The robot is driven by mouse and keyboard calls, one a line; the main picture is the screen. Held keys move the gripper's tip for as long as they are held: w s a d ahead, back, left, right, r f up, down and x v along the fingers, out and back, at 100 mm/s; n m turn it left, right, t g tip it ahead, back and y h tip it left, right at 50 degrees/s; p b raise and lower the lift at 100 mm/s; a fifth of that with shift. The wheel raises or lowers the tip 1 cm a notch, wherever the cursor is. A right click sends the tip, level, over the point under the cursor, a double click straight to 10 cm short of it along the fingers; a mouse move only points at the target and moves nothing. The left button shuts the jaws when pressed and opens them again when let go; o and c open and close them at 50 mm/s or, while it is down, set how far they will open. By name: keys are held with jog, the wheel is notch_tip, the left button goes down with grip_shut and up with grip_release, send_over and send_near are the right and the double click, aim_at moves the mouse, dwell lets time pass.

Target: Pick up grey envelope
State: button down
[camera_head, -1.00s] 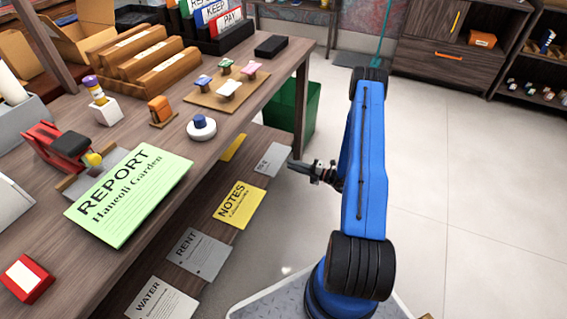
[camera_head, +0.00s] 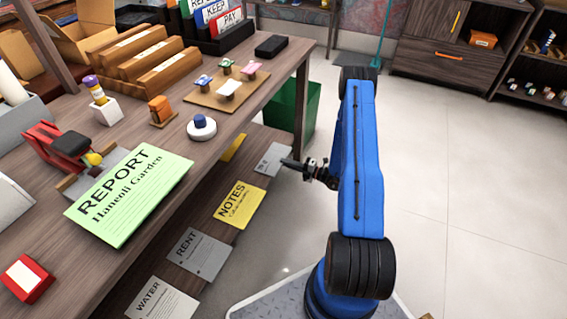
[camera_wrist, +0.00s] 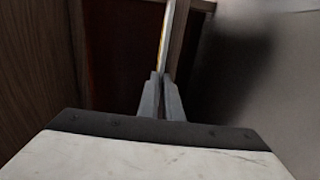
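A small light grey envelope (camera_head: 268,160) with dark lettering lies on the lower shelf, at the far end of a row of envelopes. A larger grey envelope marked RENT (camera_head: 198,255) lies nearer on that shelf. My gripper (camera_head: 284,163) is at the right edge of the small grey envelope and overlaps it in the head view. In the wrist view the two fingers (camera_wrist: 161,76) stand a narrow gap apart, with a thin pale strip with a yellow edge (camera_wrist: 166,40) in line beyond the tips. I cannot tell whether they touch the envelope.
A yellow NOTES envelope (camera_head: 239,204) and a pale WATER envelope (camera_head: 160,299) share the shelf. The desktop above holds a green REPORT sheet (camera_head: 130,195) and sorters. A desk leg (camera_head: 301,112) and green bin (camera_head: 292,110) stand just beyond my gripper. Floor to the right is clear.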

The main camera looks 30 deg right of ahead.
jog(key=shift+r, duration=0.1)
notch_tip(320, 180, up, 2)
jog(key=shift+r, duration=0.2)
jog(key=s+d+r, duration=0.5)
jog(key=s+d, duration=0.3)
jog(key=s, duration=0.3)
jog(key=shift+d, duration=0.3)
dwell(0.3)
